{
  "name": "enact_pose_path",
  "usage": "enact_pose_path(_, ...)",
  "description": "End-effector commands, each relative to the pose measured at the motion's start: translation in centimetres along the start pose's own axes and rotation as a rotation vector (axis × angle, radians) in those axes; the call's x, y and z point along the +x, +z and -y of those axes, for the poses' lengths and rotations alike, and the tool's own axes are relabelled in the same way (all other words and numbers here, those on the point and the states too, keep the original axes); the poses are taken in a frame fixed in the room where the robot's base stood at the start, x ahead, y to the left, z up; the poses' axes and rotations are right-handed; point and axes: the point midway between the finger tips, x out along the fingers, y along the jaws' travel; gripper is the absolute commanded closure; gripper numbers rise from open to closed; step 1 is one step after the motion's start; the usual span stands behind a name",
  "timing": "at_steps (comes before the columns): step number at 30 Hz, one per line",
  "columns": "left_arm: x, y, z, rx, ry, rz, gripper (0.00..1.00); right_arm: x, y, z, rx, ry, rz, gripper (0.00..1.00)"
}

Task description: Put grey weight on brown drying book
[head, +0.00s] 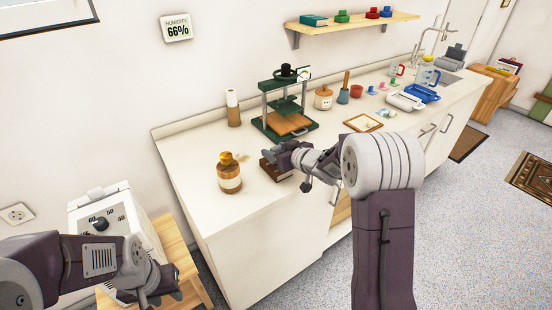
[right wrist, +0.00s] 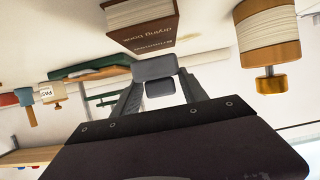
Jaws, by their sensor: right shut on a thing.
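The brown drying book (head: 275,170) lies on the white counter, partly hidden by my right gripper. Its brown cover with lettering shows at the top of the right wrist view (right wrist: 142,28). My right gripper (head: 284,155) is at the book, shut on the grey weight (right wrist: 155,68), which sits between the fingers close to the book. I cannot tell whether the weight touches the book. My left gripper (head: 165,286) is low at the left by the white box; its opening is unclear.
A brown bottle (head: 230,175) stands left of the book. A green press (head: 287,110) stands behind it. A wooden frame (head: 363,122) lies to the right, with jars and trays farther along. The counter's front left is clear.

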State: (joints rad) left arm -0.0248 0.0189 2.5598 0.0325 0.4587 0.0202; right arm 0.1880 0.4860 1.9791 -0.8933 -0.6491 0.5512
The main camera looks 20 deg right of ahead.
Motion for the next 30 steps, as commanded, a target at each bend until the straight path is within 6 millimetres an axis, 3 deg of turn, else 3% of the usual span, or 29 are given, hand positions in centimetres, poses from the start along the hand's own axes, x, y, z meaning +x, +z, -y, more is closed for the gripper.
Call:
enact_pose_path(2,1.1,0.1,0.0,0.0,0.0,0.0,0.64,0.8,1.7,0.0,0.001,-0.002,-0.001,1.0)
enact_pose_path(14,1.2,0.1,0.0,0.0,0.0,0.0,0.64,0.9,2.1,0.0,0.0,-0.001,-0.003,1.0)
enact_pose_path(15,1.1,0.1,0.0,0.0,0.0,0.0,0.64,0.9,2.1,0.0,0.0,-0.001,0.0,0.38)
enact_pose_path(16,1.1,0.1,0.0,0.0,0.0,0.0,0.64,0.9,2.1,0.0,0.0,-0.001,0.0,0.3)
enact_pose_path(26,0.9,0.1,0.0,0.0,0.0,0.0,0.64,0.8,1.9,0.0,0.0,-0.001,-0.001,0.28)
enact_pose_path(30,0.6,0.1,0.0,0.0,0.0,0.0,0.64,-0.7,1.6,-0.1,0.001,0.001,-0.001,0.28)
